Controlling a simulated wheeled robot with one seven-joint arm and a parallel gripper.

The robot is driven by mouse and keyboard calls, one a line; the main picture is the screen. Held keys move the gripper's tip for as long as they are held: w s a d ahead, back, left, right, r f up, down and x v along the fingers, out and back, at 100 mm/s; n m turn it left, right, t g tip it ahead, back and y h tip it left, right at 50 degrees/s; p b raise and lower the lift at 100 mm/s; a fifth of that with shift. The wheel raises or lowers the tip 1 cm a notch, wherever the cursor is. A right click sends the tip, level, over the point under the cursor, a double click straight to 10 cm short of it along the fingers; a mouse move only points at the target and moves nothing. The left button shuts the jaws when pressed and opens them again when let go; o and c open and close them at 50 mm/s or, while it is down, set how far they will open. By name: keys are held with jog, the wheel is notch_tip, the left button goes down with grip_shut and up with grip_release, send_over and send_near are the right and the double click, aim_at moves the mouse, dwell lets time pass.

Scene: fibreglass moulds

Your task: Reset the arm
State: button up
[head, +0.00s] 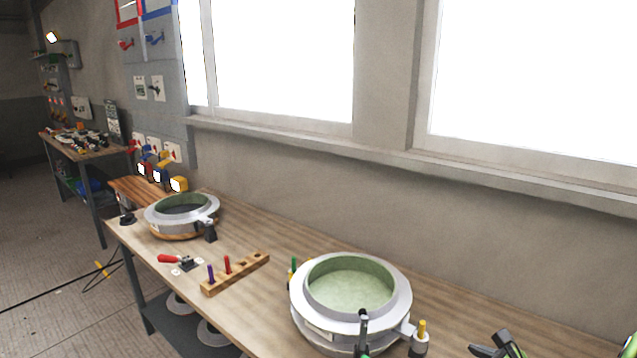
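My gripper does not show in the head view, so how it stands and what it holds cannot be seen. No part that I can surely call my arm is in the picture. The workbench (262,237) runs along the wall below the windows. A round grey mould with a pale green inside (350,285) stands on it near the middle. A second, similar round mould (182,213) stands at the bench's far left end.
A wooden block (236,272) with purple and red pegs and a red-handled clamp (180,261) lie between the moulds. A dark, partly cut-off object (497,346) is at the bottom right. A second bench (82,150) stands at far left. Floor on the left is mostly open.

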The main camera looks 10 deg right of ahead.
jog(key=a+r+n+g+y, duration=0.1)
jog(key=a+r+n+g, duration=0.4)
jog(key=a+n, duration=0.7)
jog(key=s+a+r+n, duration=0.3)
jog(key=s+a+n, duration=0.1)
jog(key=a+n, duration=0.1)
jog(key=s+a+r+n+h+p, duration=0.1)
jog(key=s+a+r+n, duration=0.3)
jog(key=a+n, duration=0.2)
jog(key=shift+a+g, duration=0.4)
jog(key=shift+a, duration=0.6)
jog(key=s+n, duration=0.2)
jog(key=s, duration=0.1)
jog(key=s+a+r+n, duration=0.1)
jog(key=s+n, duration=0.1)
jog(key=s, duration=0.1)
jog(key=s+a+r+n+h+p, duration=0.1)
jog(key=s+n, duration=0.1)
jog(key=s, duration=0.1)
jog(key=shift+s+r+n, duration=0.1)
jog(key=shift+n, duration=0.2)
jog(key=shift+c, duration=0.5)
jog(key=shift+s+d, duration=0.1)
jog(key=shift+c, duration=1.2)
